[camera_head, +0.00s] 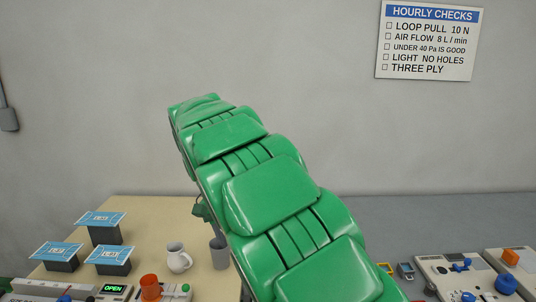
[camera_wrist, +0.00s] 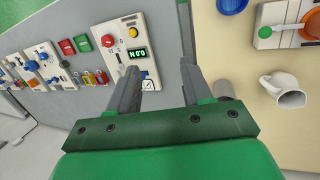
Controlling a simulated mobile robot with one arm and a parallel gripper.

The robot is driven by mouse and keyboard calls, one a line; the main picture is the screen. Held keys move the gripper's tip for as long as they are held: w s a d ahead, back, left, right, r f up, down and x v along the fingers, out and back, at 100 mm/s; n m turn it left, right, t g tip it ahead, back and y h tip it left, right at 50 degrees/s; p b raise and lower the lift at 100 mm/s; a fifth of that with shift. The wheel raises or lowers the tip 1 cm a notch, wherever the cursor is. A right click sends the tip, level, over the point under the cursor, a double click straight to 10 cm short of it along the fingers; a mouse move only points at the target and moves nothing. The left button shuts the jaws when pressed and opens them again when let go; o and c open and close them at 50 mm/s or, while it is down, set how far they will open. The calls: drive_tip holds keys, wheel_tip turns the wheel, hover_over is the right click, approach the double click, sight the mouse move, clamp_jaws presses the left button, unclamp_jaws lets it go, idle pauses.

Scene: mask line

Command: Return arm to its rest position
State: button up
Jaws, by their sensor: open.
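My gripper (camera_wrist: 160,88) shows in the wrist view with its two grey fingers spread apart and nothing between them. Beyond the fingers are the edge of the beige table and the grey bench front. In the head view my green arm stretches up and to the left over the beige table (camera_head: 145,212), its far end in front of the wall. My gripper's fingers are hidden behind the arm in the head view.
A white jug (camera_head: 178,258) and a grey cup (camera_head: 219,253) stand just left of my arm. Several blue-topped blocks (camera_head: 103,222) are at the left. Test panels with knobs (camera_head: 455,270) line the right bench. A checklist sign (camera_head: 430,40) hangs on the wall.

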drive_tip(key=s+d+r+n+y, duration=0.1)
drive_tip(key=s+d+r, duration=0.2)
drive_tip(key=s+d, duration=0.15)
drive_tip(key=s+d+r+n, duration=0.1)
drive_tip(key=s+d+r, duration=0.15)
drive_tip(key=d, duration=0.35)
drive_tip(key=s+d+n+y, duration=0.1)
drive_tip(key=s+d, duration=0.3)
drive_tip(key=s, duration=0.4)
drive_tip(key=s+d+n+y, duration=0.1)
drive_tip(key=s+d+n, duration=0.1)
drive_tip(key=s+d, duration=0.45)
drive_tip(key=s+d+f+m, duration=0.1)
drive_tip(key=s+f+m, duration=0.1)
drive_tip(key=s+f, duration=0.3)
drive_tip(key=s+d+f+m, duration=0.2)
drive_tip(key=s+f, duration=0.2)
drive_tip(key=s, duration=0.5)
drive_tip(key=shift+s+f, duration=0.35)
drive_tip(key=shift+f, duration=0.05)
